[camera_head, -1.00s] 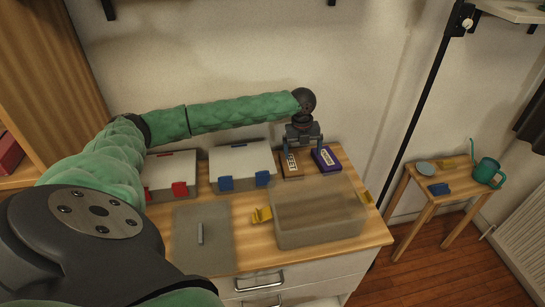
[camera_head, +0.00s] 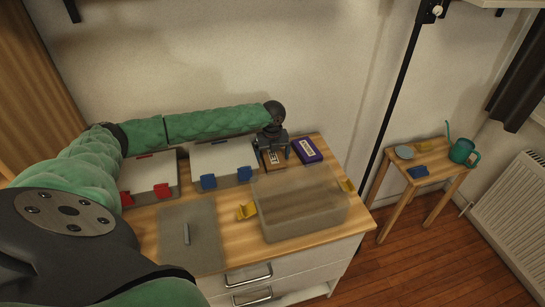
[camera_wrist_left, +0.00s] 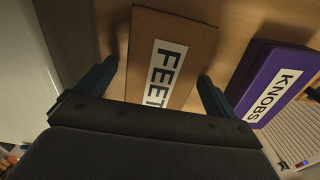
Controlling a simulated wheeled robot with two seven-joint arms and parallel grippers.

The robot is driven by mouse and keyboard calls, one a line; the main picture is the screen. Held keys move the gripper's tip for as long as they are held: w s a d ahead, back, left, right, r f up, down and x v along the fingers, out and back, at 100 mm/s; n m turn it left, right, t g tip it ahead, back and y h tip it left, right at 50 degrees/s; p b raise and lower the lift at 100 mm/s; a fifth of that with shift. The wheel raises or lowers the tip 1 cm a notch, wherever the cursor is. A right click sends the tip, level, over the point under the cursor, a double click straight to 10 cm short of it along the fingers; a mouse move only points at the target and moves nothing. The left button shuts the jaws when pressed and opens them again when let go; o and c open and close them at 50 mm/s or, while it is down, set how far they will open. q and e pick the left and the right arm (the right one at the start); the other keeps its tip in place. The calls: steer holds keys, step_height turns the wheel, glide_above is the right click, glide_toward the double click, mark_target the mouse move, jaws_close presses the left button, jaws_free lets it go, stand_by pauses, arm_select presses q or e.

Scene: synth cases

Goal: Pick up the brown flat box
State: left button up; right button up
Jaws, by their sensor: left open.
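The brown flat box (camera_head: 274,162) lies at the back of the wooden cabinet top, left of a purple box. In the left wrist view the brown box (camera_wrist_left: 172,52) carries a white label reading FEET. My left gripper (camera_head: 273,148) is over it from the wall side, partly hiding it. In the left wrist view the left gripper (camera_wrist_left: 157,78) is open, with one finger on either side of the box. The right finger looks very close to the box's edge; I cannot tell if it touches. My right gripper is not seen.
The purple KNOBS box (camera_head: 307,150) lies close to the right. A case with blue latches (camera_head: 225,160) stands left, and one with red latches (camera_head: 148,175) beyond it. A clear bin (camera_head: 300,215) with yellow handles is in front. A grey mat (camera_head: 190,250) lies front left.

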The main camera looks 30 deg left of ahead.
arm_select(q)
steer(key=shift+f, duration=0.2)
steer(key=c, duration=1.1)
steer(key=shift+r, duration=0.15)
steer(key=shift+c, duration=0.2)
